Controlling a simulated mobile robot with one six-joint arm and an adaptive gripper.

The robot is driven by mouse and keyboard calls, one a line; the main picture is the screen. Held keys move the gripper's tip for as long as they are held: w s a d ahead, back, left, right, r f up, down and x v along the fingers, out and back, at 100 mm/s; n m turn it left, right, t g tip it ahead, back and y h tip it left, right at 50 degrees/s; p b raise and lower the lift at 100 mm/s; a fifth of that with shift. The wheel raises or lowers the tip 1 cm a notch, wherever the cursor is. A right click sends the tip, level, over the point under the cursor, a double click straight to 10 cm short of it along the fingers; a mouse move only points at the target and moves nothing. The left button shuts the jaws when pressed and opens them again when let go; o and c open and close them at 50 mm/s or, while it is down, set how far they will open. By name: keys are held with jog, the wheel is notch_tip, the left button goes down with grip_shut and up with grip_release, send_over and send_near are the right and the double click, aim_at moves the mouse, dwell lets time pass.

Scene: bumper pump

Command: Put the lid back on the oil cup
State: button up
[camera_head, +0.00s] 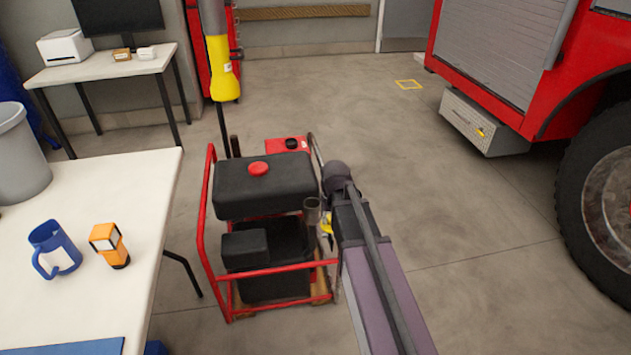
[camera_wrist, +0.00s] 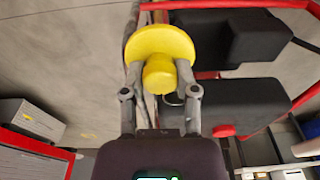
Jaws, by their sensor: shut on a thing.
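The yellow lid (camera_wrist: 160,50) is a round disc with a knob, and my gripper (camera_wrist: 160,76) is shut on the knob in the wrist view. In the head view a small part of the yellow lid (camera_head: 326,224) shows at the right side of the pump, beside my arm. A grey-brown upright cylinder (camera_head: 312,210) stands just left of it and looks like the oil cup. My arm hides most of the gripper there. What lies behind the lid in the wrist view is hidden, so I cannot tell whether lid and cup touch.
The pump has a red tube frame (camera_head: 203,220) and a black tank (camera_head: 265,190) with a red cap (camera_head: 258,168). A white table (camera_head: 130,200) at left holds a blue mug (camera_head: 54,249) and an orange device (camera_head: 109,245). A fire truck (camera_head: 500,50) stands right; floor between is clear.

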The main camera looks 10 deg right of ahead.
jog(key=shift+a, duration=0.15)
jog(key=shift+w, duration=0.1)
jog(key=w+a+r+p, duration=0.2)
jog(key=w, duration=1.3)
jog(key=shift+w+a+r+p, duration=0.15)
jog(key=shift+w+r+p, duration=0.2)
jog(key=shift+f, duration=0.2)
jog(key=shift+f+b, duration=2.95)
jog(key=shift+b, duration=0.2)
jog(key=shift+f, duration=0.2)
jog(key=o, duration=1.1)
